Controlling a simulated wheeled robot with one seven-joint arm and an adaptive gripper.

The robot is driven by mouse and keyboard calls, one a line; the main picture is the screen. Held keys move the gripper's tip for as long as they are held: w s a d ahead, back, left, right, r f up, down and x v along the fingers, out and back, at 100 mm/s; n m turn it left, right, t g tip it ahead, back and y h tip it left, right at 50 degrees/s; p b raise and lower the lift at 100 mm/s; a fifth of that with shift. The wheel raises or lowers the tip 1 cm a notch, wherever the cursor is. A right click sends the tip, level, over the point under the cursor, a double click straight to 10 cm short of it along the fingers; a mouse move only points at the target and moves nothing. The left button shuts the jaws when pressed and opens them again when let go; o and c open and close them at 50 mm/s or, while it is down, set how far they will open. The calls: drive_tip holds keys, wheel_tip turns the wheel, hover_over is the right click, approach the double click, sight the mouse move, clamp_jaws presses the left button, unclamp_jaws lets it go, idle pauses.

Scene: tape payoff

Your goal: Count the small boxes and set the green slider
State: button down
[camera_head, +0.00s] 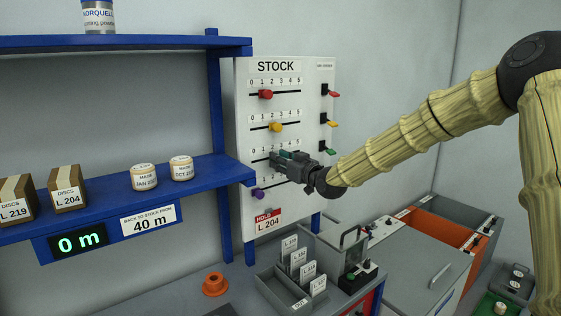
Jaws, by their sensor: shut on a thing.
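The white STOCK board (256,100) on the wall has several slider rows marked 0 to 5, with red (266,94), yellow (276,127) and purple (258,194) knobs. My gripper (280,160) is at the third row, shut on the green slider, which it mostly hides; its exact mark cannot be read. Two small brown boxes labelled DISCS stand on the blue shelf (110,207) at left: one reads L.219 (15,200), the other L.204 (66,189). A red HOLD card (268,219) under the board reads L.204.
Two round labelled tins (144,177) stand right of the boxes. A display (78,243) reads 0 m, beside a 40 m sign (149,220). Below are an orange spool (215,284), a grey card tray (285,293) and an orange bin (440,229). Small coloured levers (332,124) sit right of the sliders.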

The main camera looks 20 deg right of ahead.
drive_tip(key=d, duration=0.2)
drive_tip(key=w+d, duration=0.1)
drive_tip(key=shift+w+d+b, duration=0.15)
drive_tip(key=shift+d+b, duration=0.2)
drive_tip(key=shift+b, duration=0.05)
drive_tip(key=shift+a, duration=0.1)
drive_tip(key=c, duration=1.4)
unclamp_jaws()
drive_tip(key=shift+a, duration=0.1)
drive_tip(key=shift+o, duration=1.1)
drive_tip(key=v, duration=1.2)
